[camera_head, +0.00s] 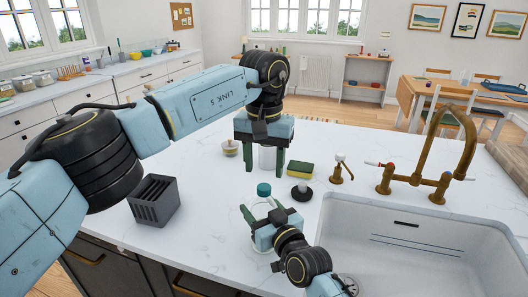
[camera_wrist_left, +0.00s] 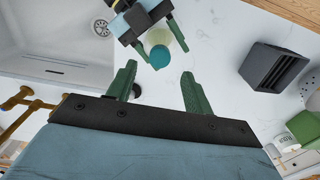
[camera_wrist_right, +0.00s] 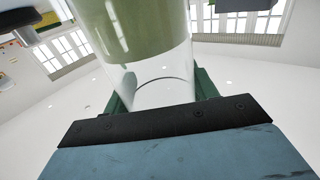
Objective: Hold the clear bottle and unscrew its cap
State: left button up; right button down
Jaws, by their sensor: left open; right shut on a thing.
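The clear bottle (camera_head: 262,208) stands upright near the sink, with its teal cap (camera_head: 264,189) on top. My right gripper (camera_head: 258,222) is shut around the bottle's body; in the right wrist view the clear bottle (camera_wrist_right: 150,60) fills the space between the fingers and greenish contents show inside. My left gripper (camera_head: 266,165) is open and empty, pointing down above and behind the cap. In the left wrist view the teal cap (camera_wrist_left: 160,56) lies beyond the open fingers (camera_wrist_left: 160,85), apart from them.
A dark grey slotted holder (camera_head: 154,200) stands left of the bottle. A yellow-green sponge (camera_head: 300,170), a dark round-based brush (camera_head: 302,193) and brass taps (camera_head: 430,170) stand to the right. The white sink (camera_head: 420,245) is at the front right. White counter is clear between holder and bottle.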

aim_at(264, 187)
pick_arm(q)
jog(key=shift+f, duration=2.6)
jog(key=c, duration=1)
jog(key=shift+c, duration=0.2)
